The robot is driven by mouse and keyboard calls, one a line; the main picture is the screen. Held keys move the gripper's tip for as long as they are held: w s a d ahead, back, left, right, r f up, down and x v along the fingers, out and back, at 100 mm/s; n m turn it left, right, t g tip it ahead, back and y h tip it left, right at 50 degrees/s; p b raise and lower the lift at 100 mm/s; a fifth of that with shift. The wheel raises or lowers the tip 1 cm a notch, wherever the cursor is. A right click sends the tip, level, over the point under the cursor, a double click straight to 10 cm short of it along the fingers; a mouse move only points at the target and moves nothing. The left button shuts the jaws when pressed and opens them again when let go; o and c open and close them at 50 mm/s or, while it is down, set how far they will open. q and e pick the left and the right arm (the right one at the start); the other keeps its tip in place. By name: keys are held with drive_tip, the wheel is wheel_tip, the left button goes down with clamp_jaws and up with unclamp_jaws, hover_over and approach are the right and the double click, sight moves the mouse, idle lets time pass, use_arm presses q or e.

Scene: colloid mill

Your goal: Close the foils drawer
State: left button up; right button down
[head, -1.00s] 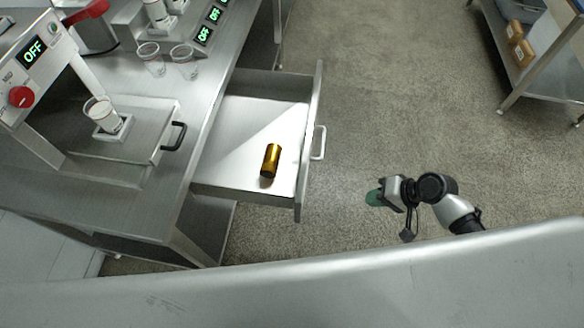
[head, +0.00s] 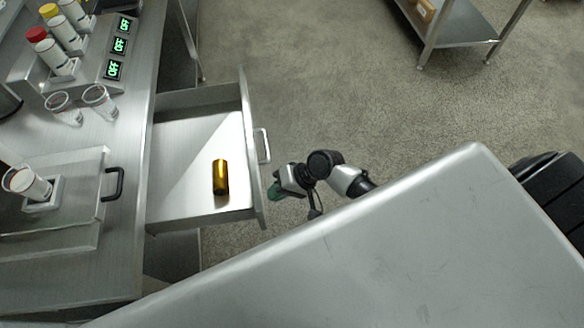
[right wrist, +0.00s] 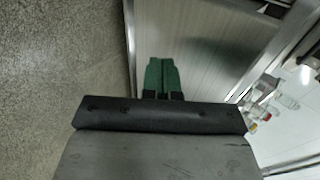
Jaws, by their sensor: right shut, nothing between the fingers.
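The foils drawer (head: 190,212) is pulled out from the steel bench in the head view. Its front panel (head: 253,150) faces right and carries a pale bar handle (head: 263,146). A golden cylinder (head: 220,177) lies inside it. My right gripper (head: 274,190) is shut and empty, close to the outer side of the front panel, below the handle in the picture. Contact cannot be told. In the right wrist view its green fingertips (right wrist: 162,74) are together in front of a flat light panel. My left gripper is not in view.
The steel bench (head: 128,185) at left holds clear cups (head: 100,103), capped bottles and displays reading OFF (head: 113,69). A broad metal surface (head: 400,240) fills the lower right. A steel rack (head: 448,22) stands at the top. Open floor lies right of the drawer.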

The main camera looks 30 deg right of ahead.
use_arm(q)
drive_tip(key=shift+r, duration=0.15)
use_arm(e)
drive_tip(key=shift+w+a, duration=0.2)
drive_tip(key=shift+a, duration=0.4)
